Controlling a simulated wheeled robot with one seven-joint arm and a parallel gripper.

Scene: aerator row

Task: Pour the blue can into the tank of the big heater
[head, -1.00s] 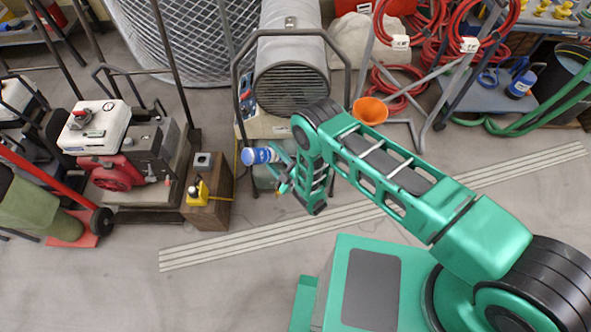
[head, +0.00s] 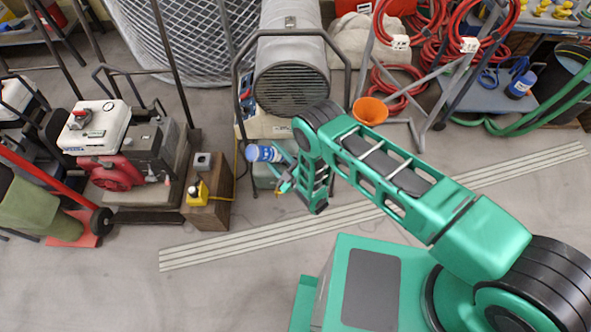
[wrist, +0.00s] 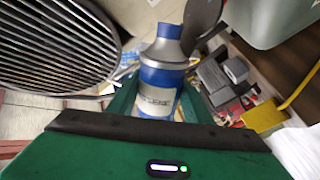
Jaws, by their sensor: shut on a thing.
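The blue can (head: 268,154) has a pale top, which points left in the head view. In the wrist view the can (wrist: 158,92) shows a label and a grey tapered neck. My gripper (head: 280,163) is shut around the can's body and holds it in front of the big heater. The big heater (head: 290,75) is a grey cylinder with a dark slatted front; its grille (wrist: 55,45) fills the left of the wrist view. A greyish tank-like body (head: 266,178) shows low under the can, partly hidden. I cannot make out its filler opening.
A wooden block (head: 208,210) with a yellow item stands left of the can. A red and grey engine machine (head: 115,160) is farther left. An orange funnel (head: 370,111) and a hose rack (head: 455,75) are to the right. The floor in front is clear.

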